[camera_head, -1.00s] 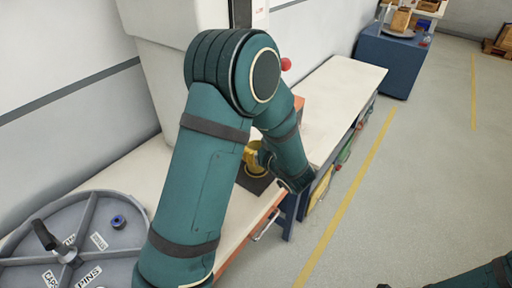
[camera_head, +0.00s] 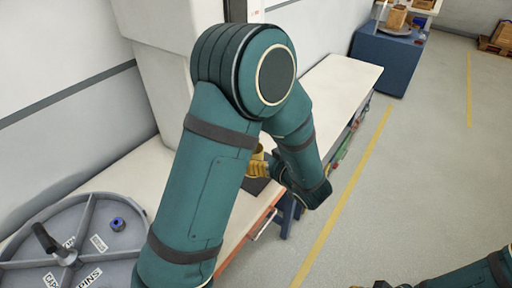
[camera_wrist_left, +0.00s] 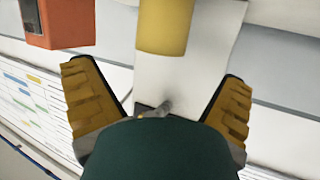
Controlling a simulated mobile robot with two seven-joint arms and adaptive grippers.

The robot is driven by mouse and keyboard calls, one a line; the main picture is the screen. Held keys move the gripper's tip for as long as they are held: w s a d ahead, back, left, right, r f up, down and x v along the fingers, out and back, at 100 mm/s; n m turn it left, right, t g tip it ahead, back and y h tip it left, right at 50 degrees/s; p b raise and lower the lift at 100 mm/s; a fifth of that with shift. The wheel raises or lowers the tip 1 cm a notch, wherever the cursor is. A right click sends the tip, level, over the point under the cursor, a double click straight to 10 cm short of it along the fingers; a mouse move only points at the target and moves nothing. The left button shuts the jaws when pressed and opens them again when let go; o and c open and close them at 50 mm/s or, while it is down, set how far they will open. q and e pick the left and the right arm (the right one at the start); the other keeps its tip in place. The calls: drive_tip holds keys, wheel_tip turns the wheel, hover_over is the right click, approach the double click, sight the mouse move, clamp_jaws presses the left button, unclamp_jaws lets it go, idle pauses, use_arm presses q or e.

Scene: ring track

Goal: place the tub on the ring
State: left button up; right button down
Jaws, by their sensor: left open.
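A yellow cylinder, which looks like the tub (camera_head: 258,151), stands on the bench behind my left arm, mostly hidden in the head view. It also shows at the top of the left wrist view (camera_wrist_left: 165,24), cut off by the frame edge. My left gripper (camera_wrist_left: 160,100) is open, with its two yellow-brown fingers wide apart and nothing between the tips. The tub lies beyond them, apart from them. In the head view the gripper (camera_head: 259,168) is small and partly hidden by my arm. I cannot make out the ring for certain.
A dark mat (camera_head: 256,186) lies on the bench by the tub. A grey divided round tray (camera_head: 105,262) with labels and a blue ring-like piece (camera_head: 118,224) is at the lower left. An orange block (camera_wrist_left: 65,22) shows in the wrist view. A blue cabinet (camera_head: 388,62) stands farther back.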

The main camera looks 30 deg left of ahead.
use_arm(q)
drive_tip(key=v, duration=0.5)
drive_tip(key=shift+s+d+p, duration=0.1)
drive_tip(key=shift+d+p, duration=0.1)
drive_tip(key=shift+p, duration=0.15)
use_arm(e)
drive_tip(key=shift+s+r, duration=0.1)
drive_tip(key=shift+r, duration=0.35)
